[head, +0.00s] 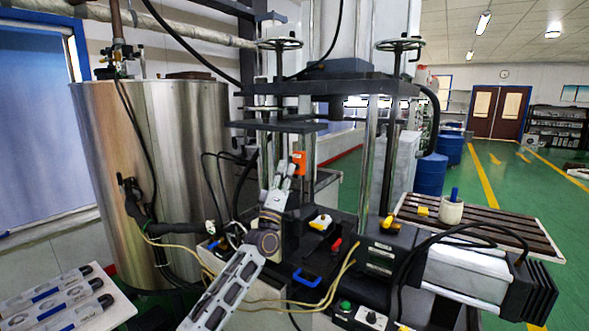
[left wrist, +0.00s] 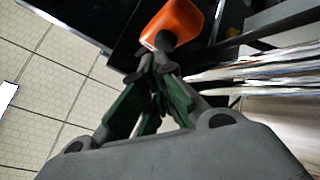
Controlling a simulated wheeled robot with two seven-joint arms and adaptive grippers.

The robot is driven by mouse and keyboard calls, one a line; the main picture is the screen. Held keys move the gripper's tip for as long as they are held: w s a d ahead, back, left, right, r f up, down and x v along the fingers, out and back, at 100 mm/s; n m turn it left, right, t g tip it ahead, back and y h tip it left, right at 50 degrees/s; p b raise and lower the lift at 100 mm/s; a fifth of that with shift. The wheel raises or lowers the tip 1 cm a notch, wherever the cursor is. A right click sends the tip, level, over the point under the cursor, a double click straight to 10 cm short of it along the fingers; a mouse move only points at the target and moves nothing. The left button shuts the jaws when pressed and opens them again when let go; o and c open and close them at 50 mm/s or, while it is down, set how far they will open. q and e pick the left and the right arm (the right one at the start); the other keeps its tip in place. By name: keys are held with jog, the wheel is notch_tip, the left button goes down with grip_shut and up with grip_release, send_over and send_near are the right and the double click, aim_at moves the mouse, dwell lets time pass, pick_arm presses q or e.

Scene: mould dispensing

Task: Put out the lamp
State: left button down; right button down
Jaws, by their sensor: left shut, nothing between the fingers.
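An orange box (head: 299,158) is mounted on the machine frame near the middle of the head view. In the left wrist view the orange box (left wrist: 172,20) has a dark round part on its near face. My left gripper (head: 286,170) is shut and empty, with its fingertips right at the lower left of the box. In the left wrist view the tips of my left gripper (left wrist: 156,64) are at or just in front of the dark round part; I cannot tell whether they touch. No clearly lit lamp can be made out on the box. My right gripper is out of view.
A large steel tank (head: 165,150) stands left of the machine. Handwheels (head: 399,45) and posts rise behind. A control panel (head: 358,315) with a green button is at the front. A slatted table (head: 470,220) is right; a white tray (head: 110,312) is lower left.

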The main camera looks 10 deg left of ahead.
pick_arm(q)
jog(key=shift+w, duration=0.1)
dwell(0.3)
jog(key=shift+w+d+b, duration=0.15)
jog(key=shift+w+b, duration=0.1)
jog(key=shift+b, duration=0.05)
jog(key=shift+s, duration=0.5)
dwell(0.7)
jog(key=s+p, duration=0.1)
jog(key=s+a, duration=0.1)
jog(key=s, duration=0.1)
jog(key=s+a+p, duration=0.1)
jog(key=s, duration=0.1)
jog(key=shift+s+a+p, duration=0.15)
jog(key=shift+s+p, duration=0.05)
jog(key=shift+p, duration=0.1)
dwell(0.4)
dwell(0.3)
